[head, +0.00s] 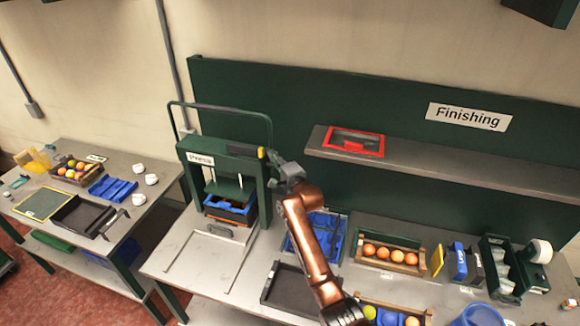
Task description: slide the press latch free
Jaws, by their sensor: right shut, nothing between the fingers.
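The press (183,152) is a dark green frame on the grey bench, with a tall hoop handle above it. Its latch (243,150), a dark bar with a yellow end, lies across the upper right of the frame. My right gripper (272,157) is shut and empty at the right side of the press, close to the latch's yellow end. I cannot tell whether it touches. Inside the press a dark plate (228,189) sits above a blue tray (230,206). My left gripper is not in view.
A shelf (450,172) with a red-rimmed box (354,142) is at the right. Right of the press are a blue tray (300,238), an orange crate (390,268) and a dark tray (285,292). A second table (150,190) stands left across a gap.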

